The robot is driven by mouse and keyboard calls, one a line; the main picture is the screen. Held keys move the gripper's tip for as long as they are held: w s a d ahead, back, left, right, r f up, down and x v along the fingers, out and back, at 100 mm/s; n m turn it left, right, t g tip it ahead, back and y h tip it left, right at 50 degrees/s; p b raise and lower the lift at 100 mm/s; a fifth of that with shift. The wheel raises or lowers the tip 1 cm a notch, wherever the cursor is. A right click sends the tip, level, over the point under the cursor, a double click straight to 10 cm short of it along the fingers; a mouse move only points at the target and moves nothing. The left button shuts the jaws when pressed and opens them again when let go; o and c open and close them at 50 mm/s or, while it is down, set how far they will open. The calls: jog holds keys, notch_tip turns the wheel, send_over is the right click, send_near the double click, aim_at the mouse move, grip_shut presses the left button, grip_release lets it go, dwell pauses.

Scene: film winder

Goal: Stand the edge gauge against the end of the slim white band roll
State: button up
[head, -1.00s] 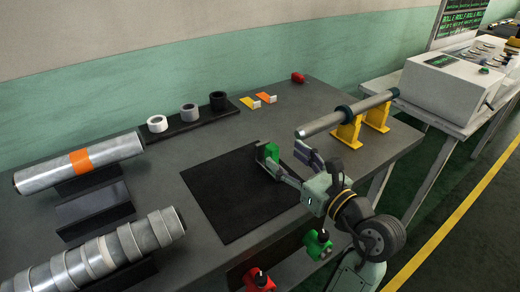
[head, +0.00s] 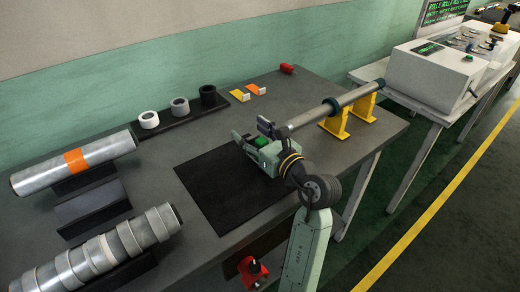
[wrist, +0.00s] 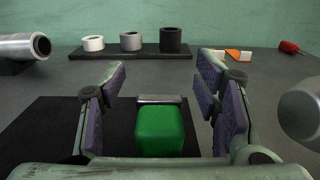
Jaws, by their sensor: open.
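A green block with a grey metal strip along its far top edge, which looks to be the edge gauge, stands on the black mat and shows in the head view (head: 261,142) and the wrist view (wrist: 160,130). My gripper (head: 251,131) is open, with its fingers on either side of the block, apart from it in the wrist view (wrist: 162,75). The small white roll (head: 149,120) stands leftmost on a black rack at the back; it also shows in the wrist view (wrist: 93,43). Its far side is hidden.
Grey (head: 180,107) and black (head: 208,96) rolls share the rack (head: 196,111). Yellow (head: 240,95) and orange (head: 256,89) pieces lie beside it. A metal shaft (head: 320,112) on yellow stands is close right of my gripper. Large rolls fill the left. The mat's left part is clear.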

jog(key=shift+c, duration=0.3)
grip_shut()
dwell(0.4)
dwell(0.3)
